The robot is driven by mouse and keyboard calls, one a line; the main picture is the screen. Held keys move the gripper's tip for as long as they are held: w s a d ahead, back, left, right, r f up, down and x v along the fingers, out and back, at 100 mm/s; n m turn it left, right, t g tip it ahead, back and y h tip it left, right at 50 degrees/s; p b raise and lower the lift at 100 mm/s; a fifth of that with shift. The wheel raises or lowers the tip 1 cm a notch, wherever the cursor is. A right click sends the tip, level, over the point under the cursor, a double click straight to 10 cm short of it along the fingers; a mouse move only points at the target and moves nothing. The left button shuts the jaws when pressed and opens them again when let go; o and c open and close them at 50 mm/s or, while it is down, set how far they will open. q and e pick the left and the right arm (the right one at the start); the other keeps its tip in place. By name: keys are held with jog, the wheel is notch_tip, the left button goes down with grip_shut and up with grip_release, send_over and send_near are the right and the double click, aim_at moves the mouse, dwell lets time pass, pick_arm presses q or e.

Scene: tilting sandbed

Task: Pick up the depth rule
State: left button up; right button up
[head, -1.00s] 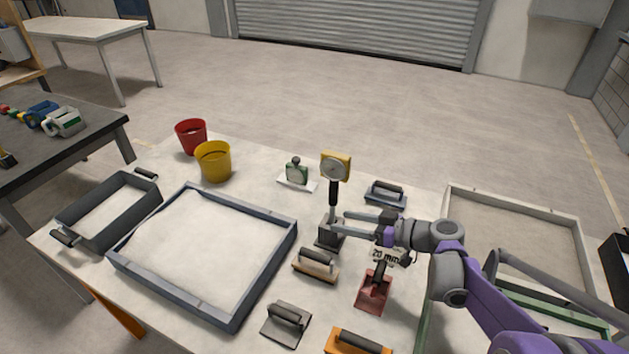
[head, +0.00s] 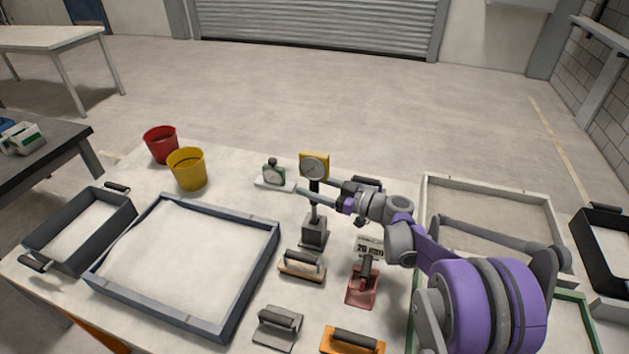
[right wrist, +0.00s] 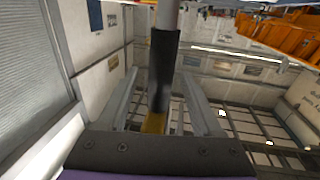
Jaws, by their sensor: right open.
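The depth rule (head: 314,167) stands upright in a dark block (head: 314,232) on the table, with a yellow dial head on top and a black grip below it. My right gripper (head: 316,188) is open, level with the black grip, its fingers on either side of it. In the right wrist view, the black grip (right wrist: 163,70) lies between the two spread fingers of the gripper (right wrist: 160,92), with a gap on both sides. A bit of the yellow head shows below it. My left gripper is not in view.
A green-faced gauge (head: 274,173) stands left of the depth rule.

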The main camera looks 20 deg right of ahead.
jog(key=x, duration=0.3)
jog(key=shift+d, duration=0.1)
jog(key=shift+c, duration=0.4)
grip_shut()
jog(key=shift+r, duration=0.1)
